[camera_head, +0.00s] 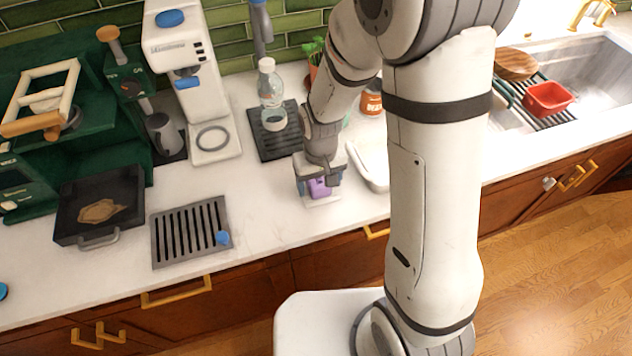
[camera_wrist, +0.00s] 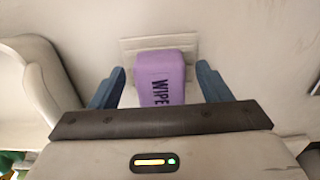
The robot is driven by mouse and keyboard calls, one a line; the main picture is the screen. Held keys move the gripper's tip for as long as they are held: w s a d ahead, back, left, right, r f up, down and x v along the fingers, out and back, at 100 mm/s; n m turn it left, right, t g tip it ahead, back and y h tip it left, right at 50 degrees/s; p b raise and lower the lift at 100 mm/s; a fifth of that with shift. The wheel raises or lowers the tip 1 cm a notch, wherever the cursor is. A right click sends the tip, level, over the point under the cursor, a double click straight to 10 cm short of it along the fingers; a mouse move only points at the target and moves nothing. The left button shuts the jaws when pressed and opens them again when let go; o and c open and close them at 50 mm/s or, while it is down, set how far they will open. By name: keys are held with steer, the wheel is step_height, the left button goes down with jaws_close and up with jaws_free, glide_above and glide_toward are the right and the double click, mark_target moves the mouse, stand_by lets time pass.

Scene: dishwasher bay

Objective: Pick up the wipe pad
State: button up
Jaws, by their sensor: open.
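The wipe pad (camera_wrist: 162,78) is a purple block with "WIPE" printed on it. In the wrist view it lies on a pale, thin square base on the counter. My gripper (camera_wrist: 161,88) is open, with one blue-grey finger on each side of the pad and a gap visible on both sides. In the head view the purple pad (camera_head: 319,188) shows between the fingers of my gripper (camera_head: 319,184), which points down at the counter. My gripper hides part of the pad there.
A white tray (camera_head: 368,172) stands close to the right of my gripper. A clear bottle (camera_head: 269,84) stands on a dark mat behind it. A slotted metal grate (camera_head: 158,240) lies to the left. The counter (camera_head: 262,208) between grate and gripper is clear.

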steer(key=shift+c, duration=0.4)
steer(key=c, duration=1.1)
